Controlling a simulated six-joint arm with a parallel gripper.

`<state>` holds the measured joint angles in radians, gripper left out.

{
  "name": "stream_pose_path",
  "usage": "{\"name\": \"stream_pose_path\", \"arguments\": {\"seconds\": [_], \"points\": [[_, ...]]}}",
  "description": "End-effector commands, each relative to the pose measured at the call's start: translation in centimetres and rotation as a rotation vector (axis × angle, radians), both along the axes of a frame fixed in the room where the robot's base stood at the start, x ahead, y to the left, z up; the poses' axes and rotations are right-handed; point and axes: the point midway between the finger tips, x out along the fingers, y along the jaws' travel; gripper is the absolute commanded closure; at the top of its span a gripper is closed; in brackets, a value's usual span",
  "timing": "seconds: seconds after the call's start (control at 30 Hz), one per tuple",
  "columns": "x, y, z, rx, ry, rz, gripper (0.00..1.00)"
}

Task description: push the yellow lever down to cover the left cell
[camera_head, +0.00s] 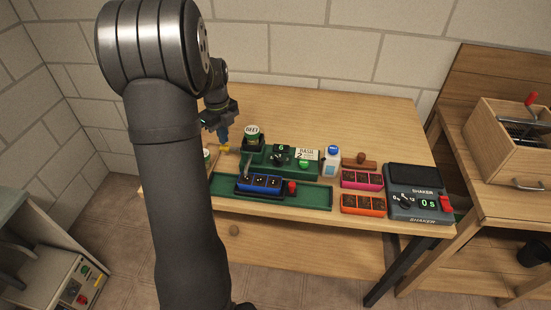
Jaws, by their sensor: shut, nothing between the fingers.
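The yellow lever (225,148) is a small yellow piece at the left end of the green machine (256,158). My gripper (223,138) is shut and empty, pointing down just above the lever. I cannot tell whether its tips touch the lever. A blue seedling tray (259,191) sits in the green channel (318,204) in front of the machine, with several dark cells in a row. Its left cell (245,181) shows dark with pale specks, and a thin grey part stands close by it. My arm hides the left end of the channel.
A can labelled BEET (252,134) stands on the machine. To the right are a white bottle with a blue cap (332,160), a pink tray (345,181), an orange tray (349,211) and a shaker (412,206). The back of the wooden table (330,108) is clear.

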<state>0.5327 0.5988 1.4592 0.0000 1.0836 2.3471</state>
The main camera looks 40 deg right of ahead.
Motion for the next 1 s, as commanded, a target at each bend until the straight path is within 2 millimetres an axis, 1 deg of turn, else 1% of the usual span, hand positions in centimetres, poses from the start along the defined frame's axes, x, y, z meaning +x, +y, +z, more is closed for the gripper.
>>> {"name": "stream_pose_path", "arguments": {"seconds": [0.27,1.0], "points": [[0.0,0.0,-0.1,0.0,0.0,0.0,1.0],[0.0,0.0,-2.4,0.0,0.0,0.0,1.0]]}}
